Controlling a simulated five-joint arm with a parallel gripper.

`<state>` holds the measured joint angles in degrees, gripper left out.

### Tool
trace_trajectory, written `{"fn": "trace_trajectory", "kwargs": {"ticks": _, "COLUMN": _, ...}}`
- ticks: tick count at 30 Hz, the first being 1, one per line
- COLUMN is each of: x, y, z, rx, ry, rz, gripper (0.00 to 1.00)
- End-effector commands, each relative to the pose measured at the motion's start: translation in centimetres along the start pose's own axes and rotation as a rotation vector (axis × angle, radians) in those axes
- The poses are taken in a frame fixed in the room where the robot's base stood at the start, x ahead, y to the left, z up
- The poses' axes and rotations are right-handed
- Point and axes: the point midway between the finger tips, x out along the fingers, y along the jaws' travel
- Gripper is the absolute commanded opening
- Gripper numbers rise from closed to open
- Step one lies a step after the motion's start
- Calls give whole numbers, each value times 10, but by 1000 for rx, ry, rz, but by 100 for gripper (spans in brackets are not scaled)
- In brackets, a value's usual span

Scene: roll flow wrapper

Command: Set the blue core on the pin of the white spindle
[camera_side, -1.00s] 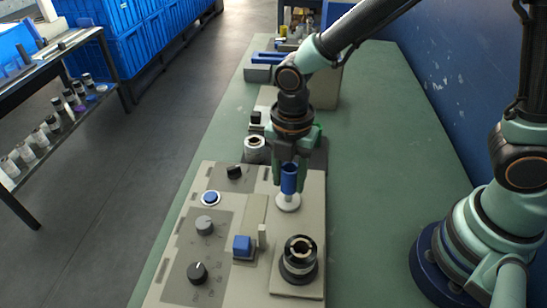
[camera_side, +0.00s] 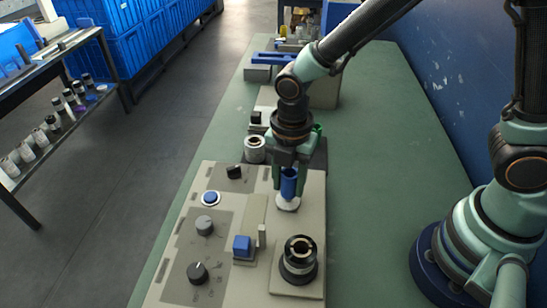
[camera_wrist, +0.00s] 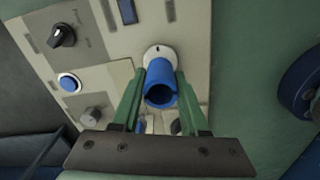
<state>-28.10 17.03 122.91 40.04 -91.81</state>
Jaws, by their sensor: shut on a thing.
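The blue core (camera_side: 289,183) is an upright tube between the fingers of my gripper (camera_side: 290,178). In the wrist view the blue core (camera_wrist: 160,86) shows its open end, with a green finger on each side, and my gripper (camera_wrist: 160,95) is shut on it. The white spindle (camera_side: 287,204) shows as a round white base directly under the core. In the wrist view the white spindle (camera_wrist: 158,53) shows as a disc beyond the core's far end. The pin is hidden. I cannot tell whether the core's lower end touches the base.
A black and silver chuck (camera_side: 299,257) stands on the panel nearer the camera. A blue block (camera_side: 242,246), several black and grey knobs (camera_side: 204,225) and a blue button (camera_side: 211,198) lie to the left. A grey cylinder (camera_side: 254,149) stands behind. The green table is clear at right.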

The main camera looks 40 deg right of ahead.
Motion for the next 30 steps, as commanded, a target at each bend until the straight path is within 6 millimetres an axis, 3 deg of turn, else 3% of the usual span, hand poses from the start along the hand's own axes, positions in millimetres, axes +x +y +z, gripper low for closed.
{"fn": "trace_trajectory", "kwargs": {"ticks": 18, "x": 17, "y": 0, "z": 0, "rx": 0, "ry": 0, "rz": -2, "gripper": 0}}
{"fn": "trace_trajectory", "kwargs": {"ticks": 30, "x": 18, "y": 0, "z": 0, "rx": 0, "ry": 0, "rz": -1, "gripper": 0}}
